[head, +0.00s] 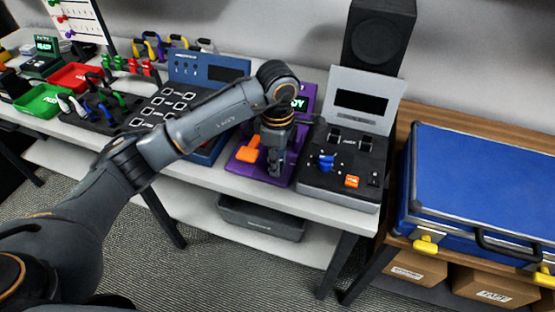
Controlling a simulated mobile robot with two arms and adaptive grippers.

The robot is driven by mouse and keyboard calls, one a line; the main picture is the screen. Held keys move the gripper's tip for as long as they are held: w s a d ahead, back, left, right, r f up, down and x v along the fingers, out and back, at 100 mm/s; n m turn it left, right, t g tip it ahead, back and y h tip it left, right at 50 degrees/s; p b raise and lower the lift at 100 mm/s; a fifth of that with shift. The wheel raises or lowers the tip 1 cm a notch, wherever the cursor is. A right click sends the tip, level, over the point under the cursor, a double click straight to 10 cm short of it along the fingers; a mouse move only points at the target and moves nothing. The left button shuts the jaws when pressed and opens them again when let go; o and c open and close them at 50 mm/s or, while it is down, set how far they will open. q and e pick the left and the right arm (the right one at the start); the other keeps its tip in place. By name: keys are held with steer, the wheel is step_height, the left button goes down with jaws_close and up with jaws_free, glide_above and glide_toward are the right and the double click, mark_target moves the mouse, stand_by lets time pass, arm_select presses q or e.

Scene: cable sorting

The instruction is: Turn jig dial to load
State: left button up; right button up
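My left gripper (276,165) points down over a purple station (243,168). Its fingers are dark and close together, and I cannot tell whether they are open, shut or holding something. An orange handle (249,149) on the purple station is just left of the gripper. A small lit screen at the station's back is partly hidden by my wrist. To the right, a black and grey station (342,188) carries a blue knob (326,162) with white marks around it. The gripper is apart from this knob. I cannot read which station is the jig. My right gripper is not in view.
An orange button (351,181) is beside the blue knob. A blue case (480,180) with yellow latches lies on the wooden bench at right. A black speaker (379,35) stands behind. Green (38,101) and red trays, cables and a blue station are at left. My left arm crosses above the table.

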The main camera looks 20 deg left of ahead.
arm_select(q)
jaws_close()
steer(key=n+b, duration=0.1)
steer(key=n, duration=0.2)
steer(key=shift+n+b, duration=0.4)
steer(key=n+b, duration=0.1)
steer(key=n, duration=0.3)
steer(key=shift+n+b, duration=0.3)
steer(key=n+b, duration=0.1)
steer(key=n, duration=0.3)
steer(key=shift+n+b, duration=0.55)
steer(key=shift+n, duration=2.25)
